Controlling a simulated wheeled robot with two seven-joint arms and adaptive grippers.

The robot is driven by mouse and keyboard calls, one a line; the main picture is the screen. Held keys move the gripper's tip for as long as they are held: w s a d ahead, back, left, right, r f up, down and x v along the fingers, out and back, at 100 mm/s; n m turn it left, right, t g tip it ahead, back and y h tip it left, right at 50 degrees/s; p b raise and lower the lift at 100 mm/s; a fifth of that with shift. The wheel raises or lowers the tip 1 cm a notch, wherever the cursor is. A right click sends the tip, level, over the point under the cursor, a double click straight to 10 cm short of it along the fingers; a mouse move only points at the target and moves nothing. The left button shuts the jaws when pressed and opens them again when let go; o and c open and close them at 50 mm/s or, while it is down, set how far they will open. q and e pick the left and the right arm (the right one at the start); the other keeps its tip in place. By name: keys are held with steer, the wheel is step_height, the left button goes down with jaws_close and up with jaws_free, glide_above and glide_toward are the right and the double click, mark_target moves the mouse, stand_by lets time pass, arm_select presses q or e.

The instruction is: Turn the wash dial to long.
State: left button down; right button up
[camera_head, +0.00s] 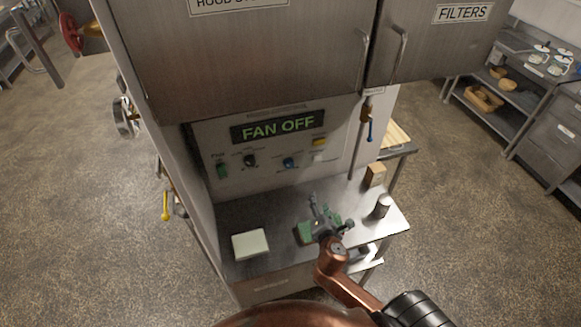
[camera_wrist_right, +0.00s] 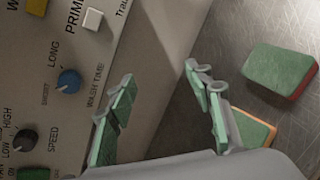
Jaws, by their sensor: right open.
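The wash dial is a blue knob (camera_head: 290,162) on the control panel below the FAN OFF display. It also shows in the right wrist view as a blue knob (camera_wrist_right: 69,81) beside the words WASH TIME, SHORT and LONG. My right gripper (camera_head: 320,203) is open and empty, in front of and below the panel, above the steel shelf. In the right wrist view its green-padded fingers (camera_wrist_right: 163,82) are spread apart, to the right of the dial and not touching it. My left gripper is not in view.
Near the dial are a black speed knob (camera_wrist_right: 24,140), a white button (camera_wrist_right: 92,19), a yellow button (camera_head: 320,142) and a green button (camera_head: 222,171). The steel shelf holds a pale pad (camera_head: 250,244), a metal cylinder (camera_head: 383,206), a small box (camera_head: 375,175) and a green sponge (camera_wrist_right: 275,70).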

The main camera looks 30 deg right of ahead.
mark_target(290, 166)
steer(key=w+a+r+n+t+y, duration=0.2)
steer(key=w+a+r+n+t, duration=0.35)
steer(key=r+n, duration=0.5)
steer(key=shift+n+g+y, duration=0.3)
steer(key=shift+n+g, duration=0.05)
steer(key=shift+n, duration=0.6)
steer(key=x, duration=0.2)
steer(key=f+p+x, duration=0.1)
steer(key=x, duration=0.5)
steer(key=shift+w+a+f+p, duration=0.1)
steer(key=shift+a+f+p, duration=0.05)
steer(key=shift+a+p, duration=0.2)
steer(key=shift+c, duration=0.6)
steer(key=c, duration=1)
steer(key=shift+c, duration=0.2)
